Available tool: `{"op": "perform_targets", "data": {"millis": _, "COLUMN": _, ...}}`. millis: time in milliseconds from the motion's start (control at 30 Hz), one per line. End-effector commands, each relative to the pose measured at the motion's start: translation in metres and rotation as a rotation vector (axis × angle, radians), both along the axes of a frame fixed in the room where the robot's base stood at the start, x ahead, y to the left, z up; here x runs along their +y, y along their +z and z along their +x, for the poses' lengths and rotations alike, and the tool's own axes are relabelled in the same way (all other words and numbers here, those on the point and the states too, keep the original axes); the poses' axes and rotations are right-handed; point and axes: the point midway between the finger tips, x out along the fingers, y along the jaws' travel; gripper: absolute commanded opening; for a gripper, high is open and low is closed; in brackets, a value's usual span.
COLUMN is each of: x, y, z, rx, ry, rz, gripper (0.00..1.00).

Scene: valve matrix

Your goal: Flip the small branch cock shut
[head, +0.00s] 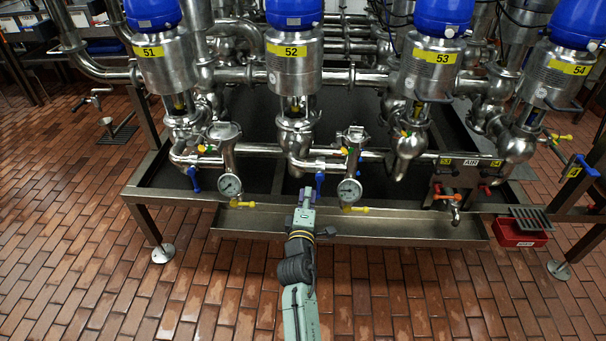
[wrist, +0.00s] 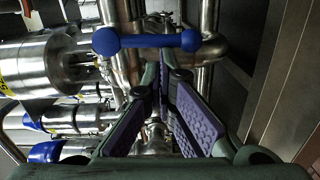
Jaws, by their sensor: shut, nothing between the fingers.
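A small blue lever handle (head: 320,182) hangs below the thin pipe under valve 52, left of a round gauge. In the wrist view, a blue bar handle (wrist: 148,42) with rounded ends lies just beyond the fingertips and crosses the picture. My gripper (head: 304,192) is just left of the blue lever in the head view. Its purple-padded fingers also show in the wrist view (wrist: 161,78), tips together and empty. Whether the tips touch the handle I cannot tell. Another blue lever (head: 193,178) hangs under valve 51. Which lever is the branch cock is not marked.
Steel valve bodies numbered 51 to 54 stand above. Gauges (head: 349,190) (head: 230,184) and yellow handles (head: 240,204) sit close by. A steel tray rim (head: 400,239) runs below. A red box (head: 520,233) stands at right. The brick floor in front is clear.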

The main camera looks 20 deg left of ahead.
Motion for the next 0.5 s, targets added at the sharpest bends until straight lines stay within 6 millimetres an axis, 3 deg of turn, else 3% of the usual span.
{"op": "perform_targets", "data": {"millis": 333, "x": -0.001, "y": -0.001, "z": -0.001, "rx": 0.002, "ry": -0.001, "rz": 0.0, "gripper": 0.0}}
{"op": "perform_targets", "data": {"millis": 500, "x": -0.004, "y": -0.002, "z": -0.018, "rx": 0.003, "ry": 0.0, "rz": 0.0, "gripper": 0.0}}
